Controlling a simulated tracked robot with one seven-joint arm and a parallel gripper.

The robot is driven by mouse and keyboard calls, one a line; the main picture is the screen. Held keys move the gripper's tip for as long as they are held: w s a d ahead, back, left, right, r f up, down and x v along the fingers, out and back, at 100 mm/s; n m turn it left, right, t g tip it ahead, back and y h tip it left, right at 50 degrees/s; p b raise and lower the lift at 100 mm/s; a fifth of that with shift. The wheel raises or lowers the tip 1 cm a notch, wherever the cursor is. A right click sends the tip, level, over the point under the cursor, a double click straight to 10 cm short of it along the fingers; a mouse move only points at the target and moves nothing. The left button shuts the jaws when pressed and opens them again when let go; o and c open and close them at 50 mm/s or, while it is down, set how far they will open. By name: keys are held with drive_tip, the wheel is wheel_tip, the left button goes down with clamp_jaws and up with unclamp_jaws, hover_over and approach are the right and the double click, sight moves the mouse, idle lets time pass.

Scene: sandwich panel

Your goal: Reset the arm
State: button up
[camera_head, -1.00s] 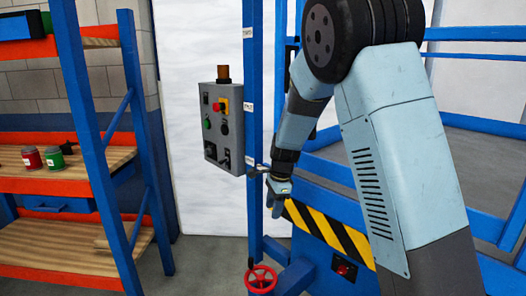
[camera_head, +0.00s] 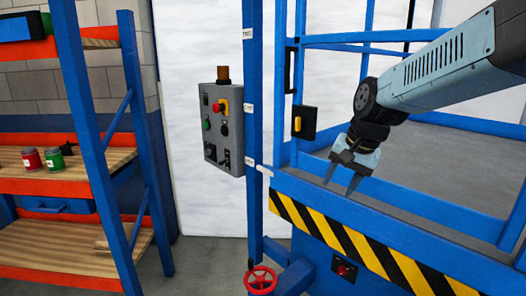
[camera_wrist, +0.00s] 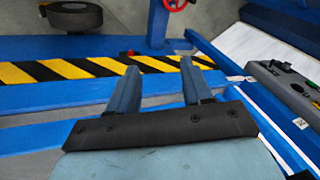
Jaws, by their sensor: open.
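My gripper (camera_head: 342,182) is open and empty in the head view, with its two fingers pointing down above the blue rail (camera_head: 400,217) with the yellow and black striped edge. In the wrist view my gripper (camera_wrist: 158,75) shows its two blue fingers spread apart, with nothing between them but the striped edge (camera_wrist: 60,70) beyond. My arm reaches in from the right side of the head view.
A grey control box (camera_head: 222,128) with buttons hangs on a blue post left of my gripper. A red handwheel (camera_head: 261,280) is low at the post. A shelf (camera_head: 70,187) with a red can (camera_head: 31,159) and a green can (camera_head: 55,159) stands at the left.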

drive_tip(key=s+d+r+n+t+h, duration=0.1)
drive_tip(key=s+d+n, duration=0.1)
drive_tip(key=s, duration=0.5)
drive_tip(key=s+d+r+n+t+h, duration=0.1)
drive_tip(key=s+d+n, duration=0.2)
drive_tip(key=s, duration=0.3)
drive_tip(key=shift+s+d+r, duration=0.2)
drive_tip(key=shift+s+r, duration=0.05)
drive_tip(key=shift+s, duration=0.1)
drive_tip(key=shift+c, duration=0.7)
